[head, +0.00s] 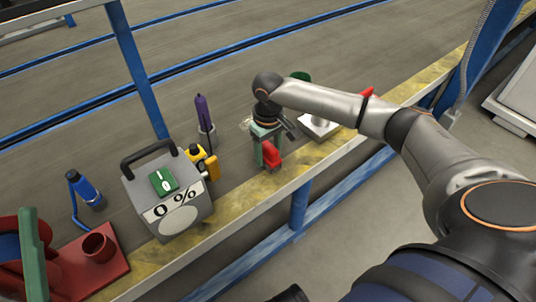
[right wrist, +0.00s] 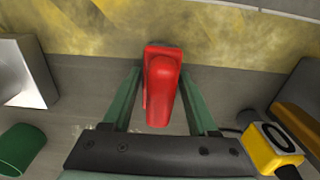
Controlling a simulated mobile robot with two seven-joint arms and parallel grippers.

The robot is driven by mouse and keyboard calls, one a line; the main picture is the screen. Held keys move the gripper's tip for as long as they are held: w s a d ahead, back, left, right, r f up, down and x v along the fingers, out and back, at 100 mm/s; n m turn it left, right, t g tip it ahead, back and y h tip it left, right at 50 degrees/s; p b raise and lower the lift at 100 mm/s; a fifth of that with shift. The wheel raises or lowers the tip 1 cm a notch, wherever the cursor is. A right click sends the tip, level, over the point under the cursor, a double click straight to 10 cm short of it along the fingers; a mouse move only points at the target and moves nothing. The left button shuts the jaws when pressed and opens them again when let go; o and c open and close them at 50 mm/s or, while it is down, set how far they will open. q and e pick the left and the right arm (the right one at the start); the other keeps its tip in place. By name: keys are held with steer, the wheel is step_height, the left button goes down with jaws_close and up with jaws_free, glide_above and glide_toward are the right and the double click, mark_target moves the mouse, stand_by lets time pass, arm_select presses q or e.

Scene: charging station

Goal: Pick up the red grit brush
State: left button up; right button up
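The red grit brush (head: 271,154) is near the yellow-marked front edge of the grey work surface. In the right wrist view the brush (right wrist: 162,85) lies between the two green fingers of my right gripper (right wrist: 160,72), with narrow gaps showing on both sides. The gripper is open around it. In the head view my right gripper (head: 267,150) points down at the brush and hides part of it. My left gripper is not in view.
Left of the gripper are a yellow tool (head: 207,163) and a grey box (head: 182,214) marked 0 %. A purple-handled tool (head: 204,113) stands behind. To the right are a metal block (head: 318,126) and a green cup (head: 301,76). A blue bottle (head: 86,190) is further left.

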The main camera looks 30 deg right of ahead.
mark_target(268, 144)
jaws_close()
stand_by(0.4)
steer(key=shift+r+p, duration=0.3)
steer(key=shift+r, duration=0.3)
step_height(268, 144, up, 2)
steer(key=shift+r+p, duration=0.15)
steer(key=shift+p, duration=0.4)
arm_select(q)
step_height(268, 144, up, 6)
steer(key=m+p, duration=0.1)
steer(key=p, duration=0.3)
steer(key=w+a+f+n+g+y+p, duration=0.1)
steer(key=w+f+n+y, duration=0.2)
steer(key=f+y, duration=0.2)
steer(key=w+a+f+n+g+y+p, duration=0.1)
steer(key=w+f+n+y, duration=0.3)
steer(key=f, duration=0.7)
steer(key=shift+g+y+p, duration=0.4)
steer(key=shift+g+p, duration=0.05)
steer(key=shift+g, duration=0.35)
arm_select(e)
steer(key=s+a+r, duration=0.3)
steer(key=s+r, duration=0.6)
steer(key=s, duration=0.4)
steer(key=shift+s+a+r, duration=0.25)
steer(key=shift+a, duration=0.1)
